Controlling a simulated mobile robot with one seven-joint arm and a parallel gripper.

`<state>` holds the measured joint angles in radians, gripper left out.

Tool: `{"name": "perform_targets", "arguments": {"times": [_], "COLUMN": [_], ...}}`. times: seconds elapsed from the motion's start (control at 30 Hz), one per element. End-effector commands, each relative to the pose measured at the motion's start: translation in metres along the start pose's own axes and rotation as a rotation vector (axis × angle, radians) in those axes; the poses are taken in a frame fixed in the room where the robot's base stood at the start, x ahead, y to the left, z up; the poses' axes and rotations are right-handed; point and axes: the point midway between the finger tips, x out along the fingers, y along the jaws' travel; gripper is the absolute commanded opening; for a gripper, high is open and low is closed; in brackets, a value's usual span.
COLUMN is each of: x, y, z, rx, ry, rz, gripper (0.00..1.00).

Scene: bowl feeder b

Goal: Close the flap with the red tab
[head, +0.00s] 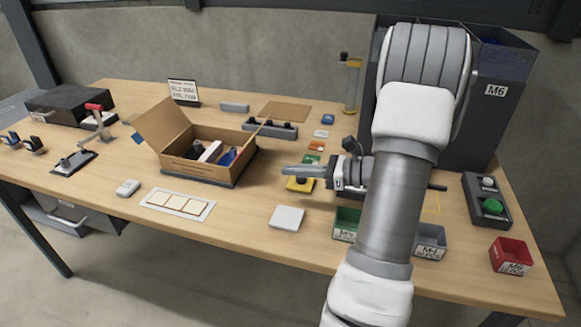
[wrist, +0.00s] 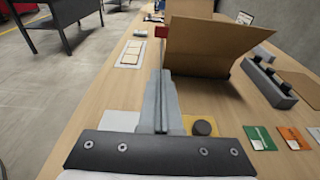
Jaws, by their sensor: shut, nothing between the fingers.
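A cardboard box (head: 205,168) stands open near the table's middle, with several items inside. Its flap (head: 162,124) is raised and leans outward to the left. No red tab is visible on the flap in the head view. My gripper (head: 283,170) is shut and empty, to the right of the box and apart from it. Its fingers (wrist: 160,75) point toward the box.
A red-handled lever (head: 96,107) stands behind left of the box. A grey rack (head: 270,131) stands behind right of it. A white card strip (head: 178,204) and a white square (head: 287,217) lie in front. Small bins (head: 347,224) stand near the front edge.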

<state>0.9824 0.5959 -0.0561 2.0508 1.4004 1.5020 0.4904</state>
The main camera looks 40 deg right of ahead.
Motion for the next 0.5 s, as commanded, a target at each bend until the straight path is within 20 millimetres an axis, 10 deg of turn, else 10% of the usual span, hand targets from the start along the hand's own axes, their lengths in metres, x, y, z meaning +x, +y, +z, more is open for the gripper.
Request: {"name": "perform_targets", "arguments": {"times": [0.5], "x": [0.091], "y": [0.001], "z": [0.02], "rx": [-0.004], "ry": [0.0], "rz": [0.003], "gripper": [0.0]}}
